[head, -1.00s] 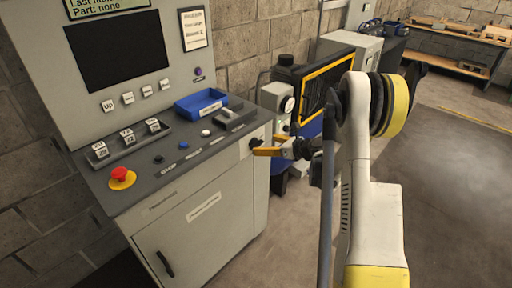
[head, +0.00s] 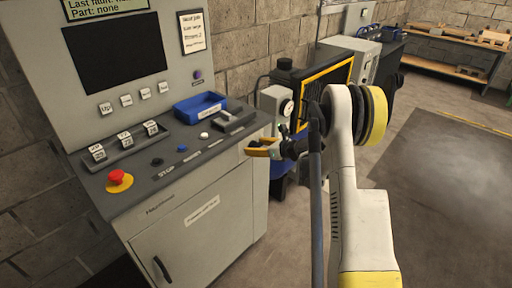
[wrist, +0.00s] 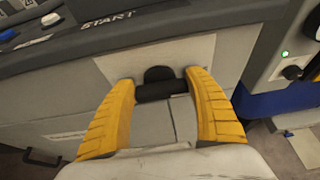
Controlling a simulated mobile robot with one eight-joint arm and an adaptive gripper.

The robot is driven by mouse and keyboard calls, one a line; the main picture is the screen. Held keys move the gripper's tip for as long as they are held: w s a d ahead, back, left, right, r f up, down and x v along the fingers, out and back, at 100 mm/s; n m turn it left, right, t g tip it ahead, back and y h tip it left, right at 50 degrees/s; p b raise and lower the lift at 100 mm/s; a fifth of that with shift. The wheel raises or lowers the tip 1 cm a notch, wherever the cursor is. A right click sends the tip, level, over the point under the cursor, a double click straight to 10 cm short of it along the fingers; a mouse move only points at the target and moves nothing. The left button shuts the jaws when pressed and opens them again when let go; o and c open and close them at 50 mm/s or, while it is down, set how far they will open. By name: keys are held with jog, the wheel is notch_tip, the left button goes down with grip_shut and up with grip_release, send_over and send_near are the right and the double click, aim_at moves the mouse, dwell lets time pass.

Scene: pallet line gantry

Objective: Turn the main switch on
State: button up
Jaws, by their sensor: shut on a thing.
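The main switch shows in the wrist view as a black rotary handle (wrist: 160,90) on a light plate on the cabinet's side. It has a rounded top and a wider bar below. My gripper (wrist: 161,80) has one yellow finger on each side of the handle and is shut on it. In the head view my gripper (head: 259,149) is at the right side of the console cabinet, below the desk edge, and hides most of the switch. I cannot tell from the handle's pose whether it is on or off.
The console desk (head: 140,172) carries a red emergency button (head: 118,178), several push buttons and a blue tray (head: 200,107). Right of the cabinet stands a machine with a gauge (head: 287,108) and a yellow-framed panel (head: 325,90). Open floor (head: 440,170) lies to the right.

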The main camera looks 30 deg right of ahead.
jog(key=m, duration=0.1)
jog(key=m+y+b, duration=0.1)
jog(key=m+y, duration=0.1)
jog(key=shift+d+f+g+b, duration=0.15)
jog(key=shift+d+g+b, duration=0.1)
jog(key=shift+g+b, duration=0.05)
jog(key=m+y+b, duration=0.1)
jog(key=m+y, duration=0.1)
jog(key=m, duration=0.1)
jog(key=shift+w+d+f+m+b, duration=0.1)
jog(key=shift+m+b, duration=0.2)
jog(key=m+y+b, duration=0.1)
jog(key=m+y, duration=0.1)
jog(key=m, duration=0.1)
jog(key=shift+f, duration=0.1)
jog(key=shift+f+m+t+y, duration=0.1)
jog(key=shift+m+t+y, duration=0.55)
jog(key=shift+m, duration=1.25)
jog(key=o, duration=1.2)
jog(key=shift+d, duration=0.1)
jog(key=shift+c, duration=0.2)
